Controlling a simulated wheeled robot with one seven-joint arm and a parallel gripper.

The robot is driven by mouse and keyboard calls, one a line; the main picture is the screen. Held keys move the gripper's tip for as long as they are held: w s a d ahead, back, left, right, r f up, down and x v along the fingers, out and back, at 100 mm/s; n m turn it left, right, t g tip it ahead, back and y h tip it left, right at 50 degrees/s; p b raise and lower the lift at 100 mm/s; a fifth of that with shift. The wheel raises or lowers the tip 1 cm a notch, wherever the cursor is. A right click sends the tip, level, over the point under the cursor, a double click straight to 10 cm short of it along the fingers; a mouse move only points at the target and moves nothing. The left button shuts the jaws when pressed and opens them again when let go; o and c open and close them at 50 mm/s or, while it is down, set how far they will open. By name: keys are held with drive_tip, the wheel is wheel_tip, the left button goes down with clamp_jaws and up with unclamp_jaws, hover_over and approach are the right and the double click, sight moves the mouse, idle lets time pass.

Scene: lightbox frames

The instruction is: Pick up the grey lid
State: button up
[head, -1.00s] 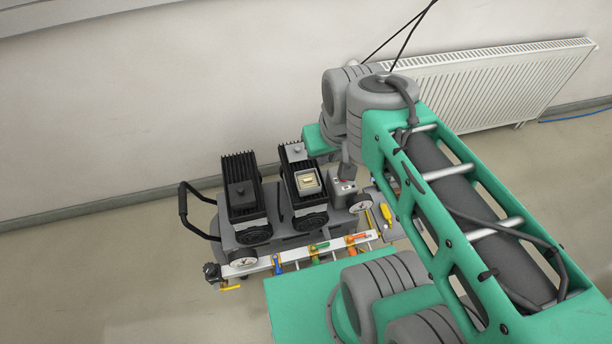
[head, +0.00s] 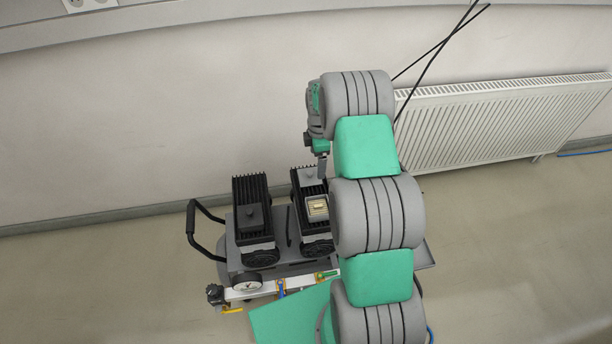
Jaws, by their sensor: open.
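The grey lid (head: 310,178), a small square plate with a knob, lies on the rear top of the right black finned block (head: 296,216). In front of it on the same block is an open square well (head: 317,208) with a pale gold piece inside. My gripper (head: 321,173) points down from the arm's far end, just above or beside the lid's right side. It is open; only a narrow grey finger shows, and I cannot tell whether it touches the lid. My arm hides the area to the right.
A second black finned block (head: 250,188) with a dark square lid (head: 249,216) stands to the left. Both blocks are on a grey unit with a black handle (head: 191,222). A gauge (head: 247,282) and a pale rail are in front. A radiator (head: 500,120) is on the wall.

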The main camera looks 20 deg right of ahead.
sight(316, 175)
drive_tip(key=shift+o, duration=0.3)
drive_tip(key=f, duration=0.1)
drive_tip(key=f+p, duration=0.1)
drive_tip(key=f, duration=0.2)
drive_tip(key=shift+s+a+f, duration=0.15)
drive_tip(key=shift+s+a, duration=0.1)
drive_tip(key=shift+s, duration=0.05)
drive_tip(key=shift+w+f, duration=0.1)
drive_tip(key=shift+f, duration=0.4)
drive_tip(key=shift+c, duration=0.4)
drive_tip(key=c, duration=1.3)
